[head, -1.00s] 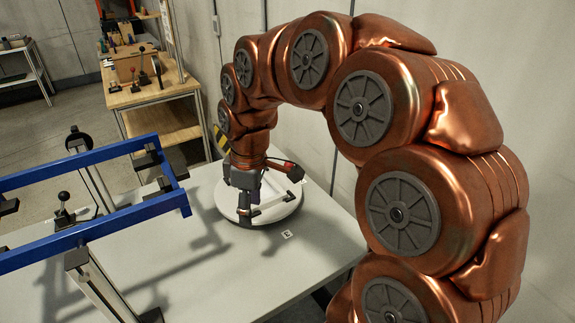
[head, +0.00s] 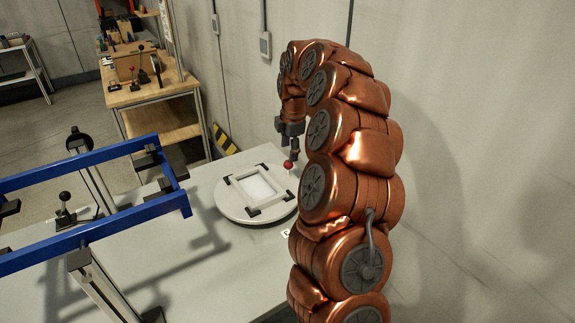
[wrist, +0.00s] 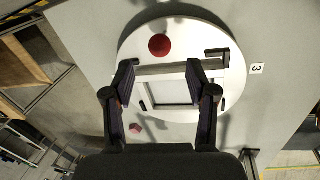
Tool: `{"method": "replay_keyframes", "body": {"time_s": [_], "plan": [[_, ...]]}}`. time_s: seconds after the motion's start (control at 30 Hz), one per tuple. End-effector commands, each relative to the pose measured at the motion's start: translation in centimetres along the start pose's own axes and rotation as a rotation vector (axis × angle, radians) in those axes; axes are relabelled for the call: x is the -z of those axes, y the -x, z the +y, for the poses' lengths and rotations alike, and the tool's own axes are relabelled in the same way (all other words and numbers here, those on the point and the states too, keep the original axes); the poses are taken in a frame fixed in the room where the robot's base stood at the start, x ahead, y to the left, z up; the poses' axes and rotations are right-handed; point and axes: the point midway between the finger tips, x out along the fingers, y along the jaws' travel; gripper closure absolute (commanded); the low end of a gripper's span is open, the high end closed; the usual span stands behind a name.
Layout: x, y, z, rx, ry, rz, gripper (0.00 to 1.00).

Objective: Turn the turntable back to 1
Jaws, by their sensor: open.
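The turntable (head: 228,203) is a round white disc on the grey table. A pale square frame (head: 269,203) with black corner pieces sits on it. A red ball knob (head: 288,164) stands at the disc's right rim in the head view; it also shows in the wrist view (wrist: 159,45). A tag reading 3 (wrist: 257,68) lies beside the disc in the wrist view. My gripper (wrist: 161,67) is open and empty above the disc, with the knob beyond the fingertips. In the head view my gripper (head: 290,146) is close to the knob; whether they touch is unclear.
A blue rail frame (head: 90,160) on posts stands at the left of the table. A black-knobbed lever (head: 64,203) is by it. A wall runs close behind my arm at the right. The table front (head: 200,270) is clear. A wooden bench (head: 155,95) stands farther back.

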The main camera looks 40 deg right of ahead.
Motion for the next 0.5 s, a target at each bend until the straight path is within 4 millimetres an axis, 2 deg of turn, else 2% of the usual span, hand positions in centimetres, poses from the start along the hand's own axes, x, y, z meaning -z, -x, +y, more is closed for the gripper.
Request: {"method": "replay_keyframes", "body": {"time_s": [0.17, 0.5], "plan": [[0.0, -1.1, 0.0, 0.002, 0.0, 0.0, 0.43], [0.1, -5.7, -0.1, 0.004, 0.0, 0.002, 0.43]]}}
